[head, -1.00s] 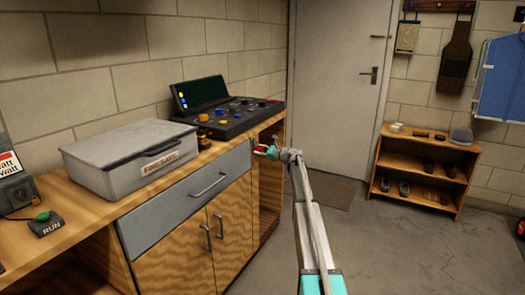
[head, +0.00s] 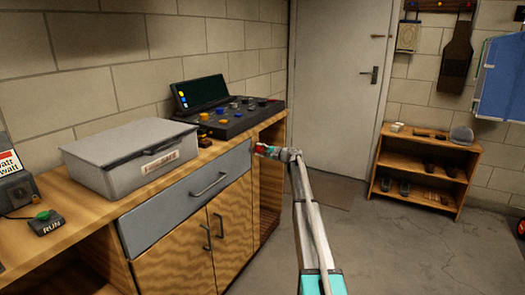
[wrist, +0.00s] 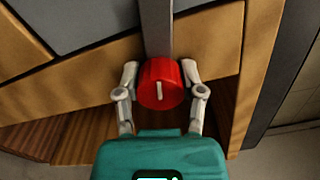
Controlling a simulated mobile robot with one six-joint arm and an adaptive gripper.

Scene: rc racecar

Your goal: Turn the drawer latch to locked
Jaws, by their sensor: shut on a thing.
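The drawer latch is a round red knob (wrist: 159,84) with a pale line on its face. In the wrist view the line stands nearly upright. My gripper (wrist: 160,90) is shut on the knob, with one finger on each side of it. A grey metal strip (wrist: 158,28) runs upward behind the knob. In the head view my gripper (head: 262,150) reaches the right end of the grey drawer (head: 165,218), which looks shut. The knob is small and partly covered there.
A grey metal box (head: 110,165) and a black control console (head: 235,118) stand on the wooden workbench (head: 85,215). Cupboard doors with handles are below the drawer. A low shelf (head: 440,150) with shoes stands at the right. The floor between is clear.

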